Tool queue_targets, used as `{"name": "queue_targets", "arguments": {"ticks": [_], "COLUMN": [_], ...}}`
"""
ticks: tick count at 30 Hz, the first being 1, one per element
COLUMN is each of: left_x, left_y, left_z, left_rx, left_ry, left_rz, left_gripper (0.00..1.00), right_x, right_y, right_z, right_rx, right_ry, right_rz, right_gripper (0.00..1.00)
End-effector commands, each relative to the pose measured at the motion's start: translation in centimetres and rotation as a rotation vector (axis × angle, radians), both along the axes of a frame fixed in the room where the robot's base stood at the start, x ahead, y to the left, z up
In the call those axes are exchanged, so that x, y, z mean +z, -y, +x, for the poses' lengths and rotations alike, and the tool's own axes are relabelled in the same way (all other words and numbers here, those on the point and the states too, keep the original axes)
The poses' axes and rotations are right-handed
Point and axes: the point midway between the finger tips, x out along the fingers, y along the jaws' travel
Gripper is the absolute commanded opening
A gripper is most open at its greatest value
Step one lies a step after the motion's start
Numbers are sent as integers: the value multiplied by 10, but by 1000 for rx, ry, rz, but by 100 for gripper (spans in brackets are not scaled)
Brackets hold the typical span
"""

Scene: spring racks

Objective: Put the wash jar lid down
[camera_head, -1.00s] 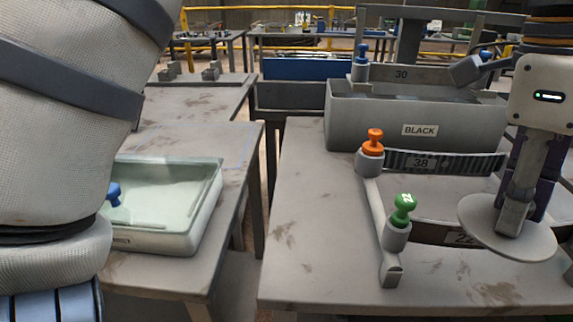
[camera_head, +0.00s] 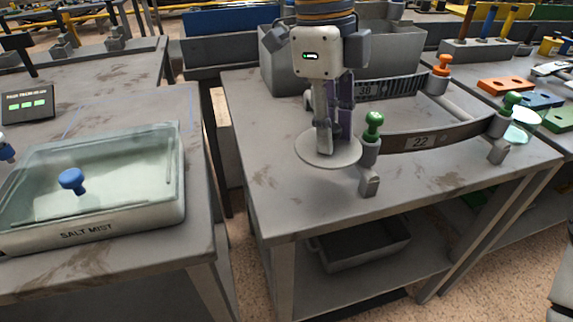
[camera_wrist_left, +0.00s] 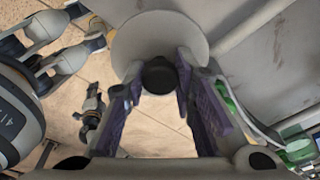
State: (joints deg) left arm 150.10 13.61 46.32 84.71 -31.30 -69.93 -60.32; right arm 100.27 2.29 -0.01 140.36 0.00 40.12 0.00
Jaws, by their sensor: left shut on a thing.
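The wash jar lid is a flat grey disc (camera_head: 312,152). It also fills the top middle of the left wrist view (camera_wrist_left: 150,28), with a dark round knob at its centre. My left gripper (camera_head: 330,132) points down and is shut on the knob, its purple fingers on either side. The lid hangs level, in front of the bench (camera_head: 240,125) in the head view; its height above the bench is hard to tell. In the left wrist view, floor tiles show beside the lid. My right gripper is not clearly seen.
A curved spring marked 22 (camera_head: 430,139) with green-knobbed posts (camera_head: 373,130) stands just right of the lid. A spring marked 38 (camera_head: 390,88) and a grey bin (camera_head: 276,72) are behind. A glass-lidded SALT MIST tray (camera_head: 95,233) is on the left bench. Bare bench lies left of the lid.

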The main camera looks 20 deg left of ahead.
Motion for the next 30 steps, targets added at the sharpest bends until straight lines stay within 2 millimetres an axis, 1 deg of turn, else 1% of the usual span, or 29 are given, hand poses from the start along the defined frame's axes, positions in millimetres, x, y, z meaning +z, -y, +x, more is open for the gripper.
{"name": "queue_targets", "arguments": {"ticks": [1,2,3,6,13,18,28,29,30], "left_x": [-5,-12,-23,-44,-66,-96,-100,-100,-100], "left_y": [-15,-22,-29,-44,-62,-63,-63,-63,-63], "left_z": [4,6,8,13,19,19,20,20,20], "left_rx": [6,4,3,3,2,1,1,1,1], "left_ry": [0,-2,-4,-3,-1,-1,2,2,2], "left_rz": [-3,-4,-1,-1,-2,0,1,1,1], "left_gripper": [0,0,0,0,0,0,0,29,38], "right_x": [1,1,1,1,1,0,0,0,0], "right_y": [0,0,0,0,0,0,0,0,0], "right_z": [1,2,1,1,1,0,0,0,0], "right_rx": [0,0,0,0,0,0,0,0,0], "right_ry": [5,5,4,3,2,0,1,1,1], "right_rz": [0,0,0,0,0,0,0,0,0], "right_gripper": [40,40,40,40,40,40,40,40,40]}}
